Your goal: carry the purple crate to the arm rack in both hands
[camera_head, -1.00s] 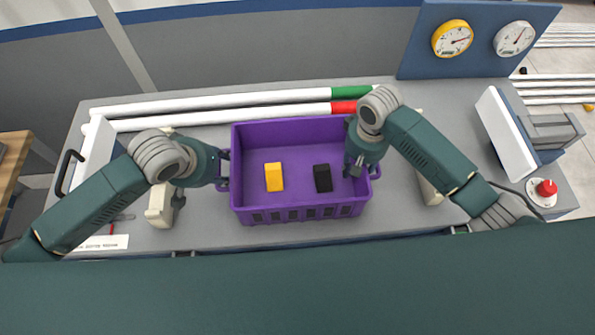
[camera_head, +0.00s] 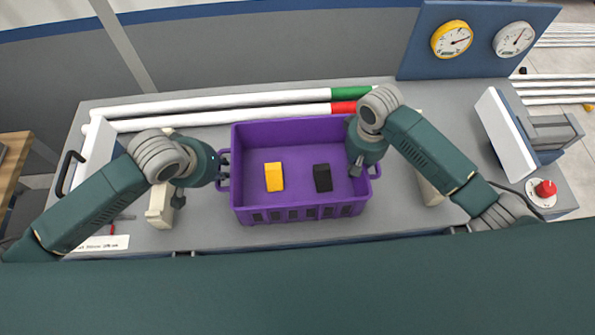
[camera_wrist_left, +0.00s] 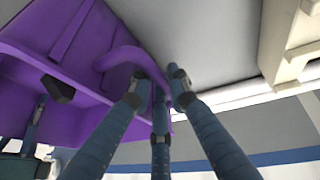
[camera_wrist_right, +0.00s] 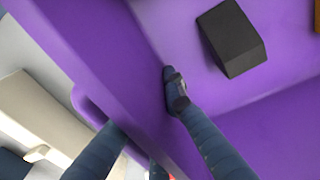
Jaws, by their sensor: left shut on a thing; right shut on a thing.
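The purple crate (camera_head: 300,215) is level in the middle of the bench in the head view, with a yellow block (camera_head: 273,177) and a black block (camera_head: 322,178) inside. I cannot tell whether it touches the bench. My left gripper (camera_head: 221,170) is shut on its left handle; the left wrist view shows the fingers around the purple handle (camera_wrist_left: 124,54). My right gripper (camera_head: 360,172) is shut on the crate's right side. In the right wrist view one finger is inside the wall and another outside, by the handle (camera_wrist_right: 90,105). I cannot identify the arm rack for sure.
Cream supports stand left (camera_head: 160,205) and right (camera_head: 430,190) of the crate. White pipes with a green end (camera_head: 352,92) and a red end (camera_head: 343,107) lie behind it. A gauge panel (camera_head: 477,60) and a red knob (camera_head: 546,188) are at the right.

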